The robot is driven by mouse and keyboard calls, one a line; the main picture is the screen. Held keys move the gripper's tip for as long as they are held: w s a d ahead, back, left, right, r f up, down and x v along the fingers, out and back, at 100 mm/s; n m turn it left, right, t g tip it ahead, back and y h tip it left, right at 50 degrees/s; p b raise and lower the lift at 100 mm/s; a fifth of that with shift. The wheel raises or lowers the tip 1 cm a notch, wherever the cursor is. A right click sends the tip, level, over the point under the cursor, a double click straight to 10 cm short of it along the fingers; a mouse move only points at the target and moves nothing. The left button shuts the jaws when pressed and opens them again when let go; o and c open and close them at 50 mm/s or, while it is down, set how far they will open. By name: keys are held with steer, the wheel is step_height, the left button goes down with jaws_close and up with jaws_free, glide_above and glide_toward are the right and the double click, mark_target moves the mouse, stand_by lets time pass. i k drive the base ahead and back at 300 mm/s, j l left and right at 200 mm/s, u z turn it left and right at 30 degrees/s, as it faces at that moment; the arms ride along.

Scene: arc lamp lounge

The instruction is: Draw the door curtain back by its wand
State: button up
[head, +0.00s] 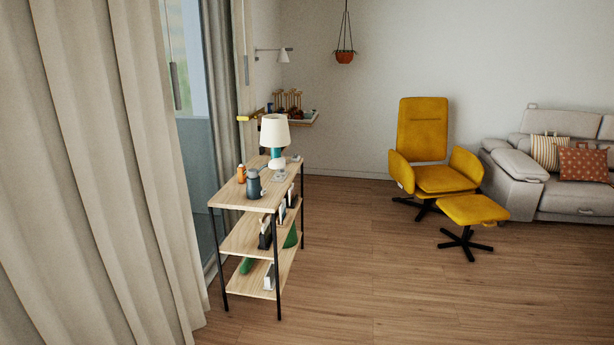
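A beige pleated door curtain (90,150) fills the left side of the head view, hanging to the floor close to me. Beyond it is a strip of glass door (196,150) with a grey vertical handle (175,86). A second, darker curtain (221,80) hangs at the far side of the glass. No wand shows on the near curtain. My gripper is not in view.
A shelf unit (233,199) with a white lamp (274,131), a dark jug (254,184) and an orange bottle (241,173) stands by the glass. A yellow armchair (424,140), footstool (473,209) and grey sofa (515,180) are right. The wooden floor (400,300) between is clear.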

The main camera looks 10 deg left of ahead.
mark_target(138, 37)
steer(key=i+u, duration=0.45)
steer(key=i, duration=0.3)
steer(key=i+l+u, duration=0.1)
steer(key=i+u, duration=0.35)
steer(key=i, duration=0.3)
